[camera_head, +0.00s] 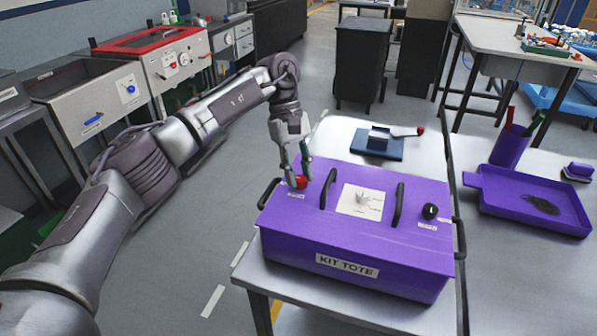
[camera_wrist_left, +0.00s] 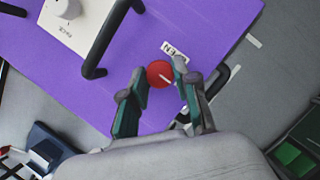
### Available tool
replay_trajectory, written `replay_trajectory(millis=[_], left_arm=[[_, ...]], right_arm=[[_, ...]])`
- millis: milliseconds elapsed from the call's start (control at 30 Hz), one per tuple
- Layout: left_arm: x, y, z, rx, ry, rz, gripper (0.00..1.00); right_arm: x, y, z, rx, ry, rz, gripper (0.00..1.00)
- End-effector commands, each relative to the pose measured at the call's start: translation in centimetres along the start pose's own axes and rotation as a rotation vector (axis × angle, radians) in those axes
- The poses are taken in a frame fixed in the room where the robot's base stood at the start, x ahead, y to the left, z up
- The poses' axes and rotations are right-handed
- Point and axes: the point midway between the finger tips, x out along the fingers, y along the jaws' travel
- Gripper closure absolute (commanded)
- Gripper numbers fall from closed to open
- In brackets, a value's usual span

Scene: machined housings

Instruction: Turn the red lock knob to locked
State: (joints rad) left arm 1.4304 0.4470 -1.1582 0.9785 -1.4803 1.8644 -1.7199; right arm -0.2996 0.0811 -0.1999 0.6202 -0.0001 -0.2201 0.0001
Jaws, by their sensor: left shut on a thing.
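The red lock knob (camera_head: 298,181) sits on the left end of the lid of a purple box labelled KIT TOTE (camera_head: 400,262). My left gripper (camera_head: 296,180) reaches down from above, with its fingers around the red knob. In the left wrist view the red knob (camera_wrist_left: 159,74), with a pale pointer line, lies between the fingertips of my left gripper (camera_wrist_left: 158,76). A label beside the knob is partly hidden by a finger; the part that shows seems to read OPEN. My right gripper is not in view.
The lid also carries two black handles (camera_head: 398,203), a white dial plate (camera_head: 360,201) and a black knob (camera_head: 430,211). A blue block with a red-tipped lever (camera_head: 376,143) stands behind. A purple tray (camera_head: 528,201) and purple cup (camera_head: 508,148) are on the right table.

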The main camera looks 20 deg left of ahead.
Motion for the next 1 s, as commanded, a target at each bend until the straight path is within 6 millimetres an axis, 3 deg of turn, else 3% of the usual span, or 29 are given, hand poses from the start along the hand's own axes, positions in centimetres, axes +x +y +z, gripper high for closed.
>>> replay_trajectory(millis=[267,300,433,767,1000], left_arm=[[0.0,0.0,0.0,0.001,0.000,-0.001,1.00],[0.0,0.0,0.0,0.001,0.000,-0.001,0.67],[0.0,0.0,0.0,0.001,0.000,-0.001,0.45],[-0.2,0.0,0.0,0.000,0.000,0.000,0.45],[-3.6,0.1,0.1,0.000,0.002,0.004,0.45]], right_arm=[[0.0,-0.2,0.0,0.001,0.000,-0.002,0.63],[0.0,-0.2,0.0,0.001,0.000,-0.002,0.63],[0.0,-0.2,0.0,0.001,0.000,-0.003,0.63],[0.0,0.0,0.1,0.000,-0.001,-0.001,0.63],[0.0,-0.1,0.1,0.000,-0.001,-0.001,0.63]])
